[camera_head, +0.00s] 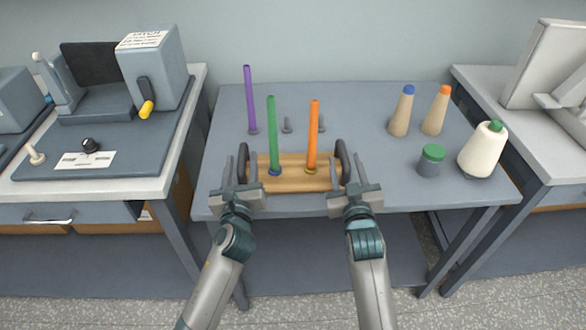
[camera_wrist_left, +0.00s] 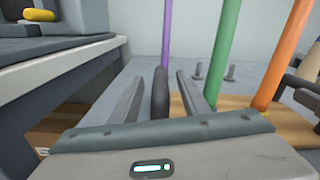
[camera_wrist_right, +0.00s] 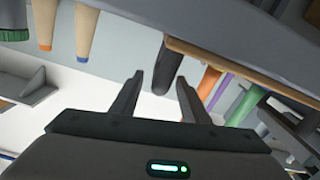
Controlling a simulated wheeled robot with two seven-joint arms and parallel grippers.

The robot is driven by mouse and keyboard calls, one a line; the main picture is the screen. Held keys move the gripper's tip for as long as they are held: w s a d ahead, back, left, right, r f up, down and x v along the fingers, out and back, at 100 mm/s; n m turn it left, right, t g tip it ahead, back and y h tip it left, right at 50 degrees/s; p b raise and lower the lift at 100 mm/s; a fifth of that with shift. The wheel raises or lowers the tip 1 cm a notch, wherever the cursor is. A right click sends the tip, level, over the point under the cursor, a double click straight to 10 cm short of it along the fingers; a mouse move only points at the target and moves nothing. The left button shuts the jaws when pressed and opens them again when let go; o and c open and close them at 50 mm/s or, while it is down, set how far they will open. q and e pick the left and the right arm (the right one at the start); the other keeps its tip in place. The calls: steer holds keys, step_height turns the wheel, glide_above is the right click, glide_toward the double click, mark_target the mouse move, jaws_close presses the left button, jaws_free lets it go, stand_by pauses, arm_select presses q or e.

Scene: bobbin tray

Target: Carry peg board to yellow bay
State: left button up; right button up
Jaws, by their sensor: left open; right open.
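The peg board (camera_head: 290,186) is a light wooden board on the grey table. A green rod (camera_head: 273,130) and an orange rod (camera_head: 313,135) stand upright on it. A dark handle rises at each end, left (camera_head: 243,158) and right (camera_head: 341,155). My left gripper (camera_head: 235,168) is open, with the left handle (camera_wrist_left: 160,92) between its fingers in the left wrist view. My right gripper (camera_head: 347,168) is open around the right handle; in the right wrist view that handle (camera_wrist_right: 169,64) shows between and beyond the fingertips. I cannot make out a yellow bay.
Behind the board stand a purple rod (camera_head: 250,100) and short grey pegs (camera_head: 287,125). A bench (camera_head: 110,190) with a machine (camera_head: 158,70) is left; another bench is right.

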mark_target(243, 146)
arm_select(q)
steer(key=shift+w+a, duration=0.1)
steer(key=shift+w, duration=1.4)
arm_select(e)
steer(key=shift+w+a, duration=0.1)
steer(key=shift+w, duration=1.4)
arm_select(q)
steer(key=shift+c, duration=0.4)
arm_select(e)
steer(key=shift+c, duration=0.4)
arm_select(q)
jaws_close()
arm_select(e)
jaws_close()
arm_select(q)
steer(key=shift+r, duration=0.1)
arm_select(e)
steer(key=shift+r, duration=0.1)
